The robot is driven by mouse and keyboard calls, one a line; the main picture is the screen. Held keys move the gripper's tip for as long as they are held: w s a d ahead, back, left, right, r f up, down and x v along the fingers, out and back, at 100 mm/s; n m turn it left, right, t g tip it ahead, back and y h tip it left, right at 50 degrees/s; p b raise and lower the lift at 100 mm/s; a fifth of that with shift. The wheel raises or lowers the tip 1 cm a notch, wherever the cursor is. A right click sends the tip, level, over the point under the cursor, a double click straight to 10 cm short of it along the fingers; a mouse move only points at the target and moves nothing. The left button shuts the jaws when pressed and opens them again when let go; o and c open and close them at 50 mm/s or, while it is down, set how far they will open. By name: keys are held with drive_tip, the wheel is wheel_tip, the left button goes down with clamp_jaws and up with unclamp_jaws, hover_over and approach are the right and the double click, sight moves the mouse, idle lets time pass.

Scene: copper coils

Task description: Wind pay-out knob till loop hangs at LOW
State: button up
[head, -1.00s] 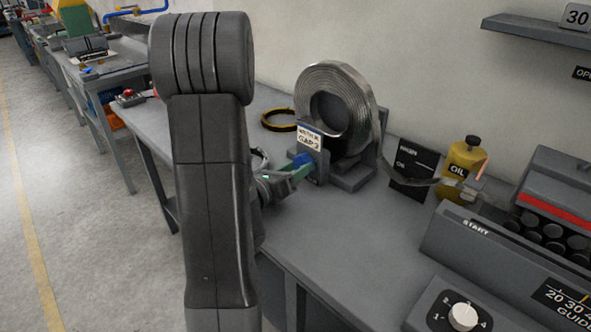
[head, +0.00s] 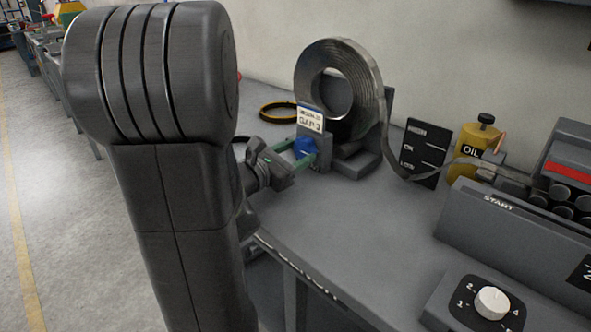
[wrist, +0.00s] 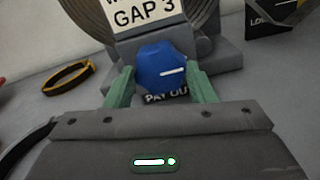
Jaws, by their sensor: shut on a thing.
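The pay-out knob (head: 304,147) is blue, on the front of the coil stand under a GAP 3 card. In the wrist view the knob (wrist: 163,68) shows a white line pointing right, above a partly covered PAY OUT label (wrist: 167,97). My gripper (wrist: 161,82) has its green fingers on both sides of the knob, shut on it. A metal strip loop (head: 401,176) hangs from the coil (head: 371,85) past a dark level board (head: 428,142) marked HIGH, OK and LOW. Its lowest part appears around or slightly below the LOW mark from this angle.
The strip rises right to a roller machine (head: 562,195), past a yellow OIL can (head: 468,150). A black-and-yellow ring (head: 279,112) lies behind my gripper. A white dial (head: 492,303) is at the front right. The bench between is clear.

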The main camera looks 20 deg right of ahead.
drive_tip(key=m+b, duration=0.1)
drive_tip(key=b, duration=0.1)
drive_tip(key=m+b, duration=0.1)
drive_tip(key=b, duration=0.1)
drive_tip(key=shift+f+m, duration=0.25)
drive_tip(key=shift+m, duration=0.15)
drive_tip(key=shift+r+m+b, duration=0.15)
drive_tip(key=shift+m+b, duration=0.25)
drive_tip(key=shift+b, duration=0.2)
drive_tip(key=shift+r, duration=0.1)
drive_tip(key=o, duration=1)
drive_tip(key=shift+a, duration=0.1)
drive_tip(key=p+v, duration=0.2)
drive_tip(key=v, duration=1.1)
drive_tip(key=shift+s+a, duration=0.15)
drive_tip(key=shift+a, duration=0.15)
drive_tip(key=shift+d, duration=0.15)
